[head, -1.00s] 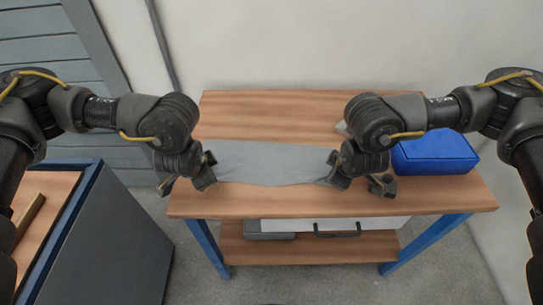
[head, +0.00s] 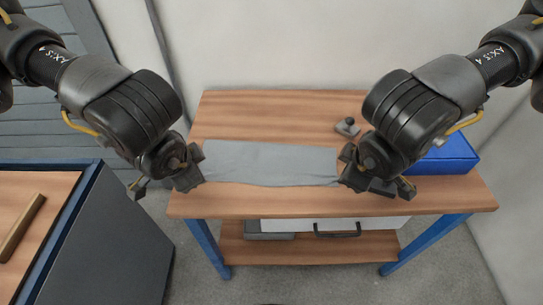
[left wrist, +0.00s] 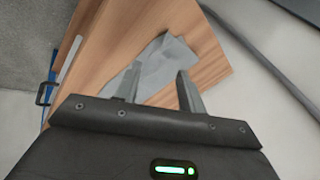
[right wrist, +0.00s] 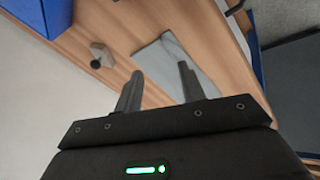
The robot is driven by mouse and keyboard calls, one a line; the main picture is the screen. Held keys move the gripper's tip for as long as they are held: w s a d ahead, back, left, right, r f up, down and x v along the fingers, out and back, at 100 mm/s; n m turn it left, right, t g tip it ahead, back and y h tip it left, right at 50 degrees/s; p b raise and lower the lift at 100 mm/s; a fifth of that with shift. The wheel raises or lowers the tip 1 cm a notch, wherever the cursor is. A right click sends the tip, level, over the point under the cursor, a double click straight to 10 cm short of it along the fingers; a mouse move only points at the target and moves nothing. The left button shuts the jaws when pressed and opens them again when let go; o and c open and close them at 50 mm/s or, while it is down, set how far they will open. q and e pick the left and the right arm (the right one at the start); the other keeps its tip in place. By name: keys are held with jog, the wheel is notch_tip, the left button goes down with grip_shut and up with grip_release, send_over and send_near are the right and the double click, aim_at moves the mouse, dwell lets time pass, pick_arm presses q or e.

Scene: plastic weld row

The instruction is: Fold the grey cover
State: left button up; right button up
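The grey cover (head: 270,164) lies as a wide, shallow strip on the wooden table, slightly wrinkled along its front edge. I cannot tell how many layers it has. My left gripper (head: 162,184) is open and empty above the table's left end, just beyond the cover's left edge. My right gripper (head: 378,178) is open above the cover's right end and partly hides it. In the left wrist view the cover (left wrist: 165,66) shows beyond the parted fingers. In the right wrist view the cover (right wrist: 163,58) also lies beyond open, empty fingers.
A blue box (head: 447,155) stands on the table's right side, partly behind my right arm. A small grey piece with a dark knob (head: 347,127) sits behind the cover. The wooden table (head: 260,108) is clear at the back left. A blue-edged bench (head: 85,190) stands at the left.

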pick_arm(q)
jog(key=shift+w, duration=0.1)
